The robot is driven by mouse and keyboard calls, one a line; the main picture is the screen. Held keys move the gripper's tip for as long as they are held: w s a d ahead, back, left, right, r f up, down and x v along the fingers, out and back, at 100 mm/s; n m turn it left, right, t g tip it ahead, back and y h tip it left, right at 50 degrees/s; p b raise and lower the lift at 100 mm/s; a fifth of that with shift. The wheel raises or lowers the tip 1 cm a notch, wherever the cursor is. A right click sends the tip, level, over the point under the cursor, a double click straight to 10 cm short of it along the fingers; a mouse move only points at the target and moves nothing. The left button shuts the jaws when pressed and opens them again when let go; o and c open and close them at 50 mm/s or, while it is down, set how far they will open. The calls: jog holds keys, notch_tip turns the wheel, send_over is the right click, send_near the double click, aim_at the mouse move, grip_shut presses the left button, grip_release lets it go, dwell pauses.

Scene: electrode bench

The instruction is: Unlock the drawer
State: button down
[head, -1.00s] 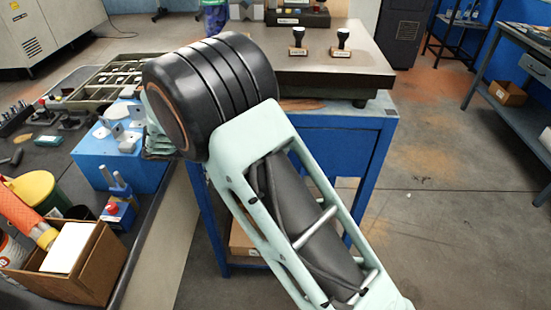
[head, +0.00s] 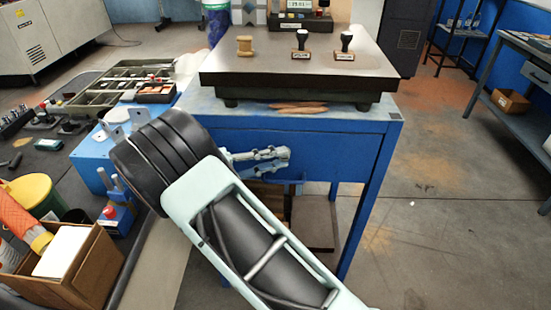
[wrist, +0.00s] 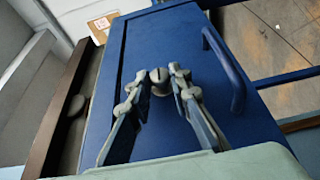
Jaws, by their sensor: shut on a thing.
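The blue drawer front (head: 335,153) is under the bench top, and it fills much of the wrist view (wrist: 190,45). A round grey lock knob (wrist: 160,82) with a dark slot sits on it. My gripper (wrist: 157,75) is shut on the lock knob, one fingertip on each side. In the head view my gripper (head: 284,155) is close against the drawer front, and the knob is too small to make out there. The blue bar handle (wrist: 226,70) is to the right of the gripper in the wrist view, apart from the fingers. The drawer looks closed.
A dark surface plate (head: 300,72) stands on the blue bench with two stamps (head: 344,45) and a wooden spool (head: 245,46). A cardboard box (head: 75,270) and a blue block (head: 92,160) are at left.

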aim_at(277, 124)
jog(key=c, duration=1.8)
grip_release()
jog(key=shift+o, duration=0.2)
jog(key=o, duration=0.9)
jog(key=r, duration=0.8)
jog(key=shift+w, duration=0.2)
jog(key=shift+s+r, duration=0.25)
jog(key=shift+r, duration=0.5)
jog(key=c, duration=0.7)
jog(key=shift+w+r, duration=0.1)
jog(key=shift+r, duration=0.3)
jog(key=shift+c, duration=1)
jog(key=shift+d, duration=0.1)
